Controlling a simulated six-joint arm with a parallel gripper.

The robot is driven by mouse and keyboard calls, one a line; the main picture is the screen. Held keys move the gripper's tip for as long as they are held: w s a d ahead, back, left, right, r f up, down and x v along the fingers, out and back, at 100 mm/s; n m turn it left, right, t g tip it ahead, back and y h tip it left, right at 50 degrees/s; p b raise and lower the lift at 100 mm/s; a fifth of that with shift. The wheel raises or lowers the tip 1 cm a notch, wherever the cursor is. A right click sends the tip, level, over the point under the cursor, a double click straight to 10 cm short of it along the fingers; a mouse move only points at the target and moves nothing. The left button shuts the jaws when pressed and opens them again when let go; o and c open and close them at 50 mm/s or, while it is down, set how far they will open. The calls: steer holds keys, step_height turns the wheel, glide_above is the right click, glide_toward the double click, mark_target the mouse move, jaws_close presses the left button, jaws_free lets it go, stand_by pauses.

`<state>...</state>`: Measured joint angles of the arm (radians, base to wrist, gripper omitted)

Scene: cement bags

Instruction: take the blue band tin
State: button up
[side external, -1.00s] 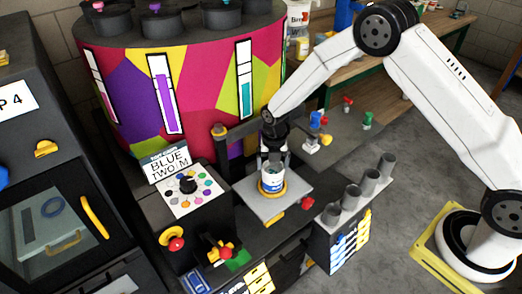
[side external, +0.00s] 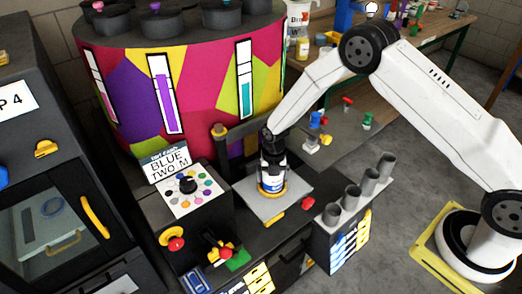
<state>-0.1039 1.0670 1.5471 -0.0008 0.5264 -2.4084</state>
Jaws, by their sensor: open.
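The blue band tin (side external: 271,185), white with a blue band, stands upright on a light grey square plate (side external: 250,205) with a yellow ring around its base. My gripper (side external: 271,172) points down right over the tin, with its dark fingers at the tin's upper part. The jaws are open; whether the fingers touch the tin's sides cannot be told. The gripper hides the tin's top.
A dial panel with a sign (side external: 168,163) stands left of the plate. Several grey tubes (side external: 352,194) stand to the right. A dark post (side external: 221,155) and a multicoloured drum (side external: 190,95) are close behind. A red knob (side external: 308,202) sits at the plate's right.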

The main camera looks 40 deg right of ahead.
steer(key=c, duration=1.2)
steer(key=shift+r, duration=0.15)
steer(key=shift+r, duration=0.7)
steer(key=s+r, duration=0.3)
steer(key=s, duration=0.1)
steer(key=s+r, duration=0.4)
steer(key=s, duration=0.1)
steer(key=s+d+r, duration=0.1)
steer(key=s+r, duration=0.3)
steer(key=s, duration=0.1)
steer(key=shift+d+r, duration=0.1)
steer(key=shift+r, duration=0.05)
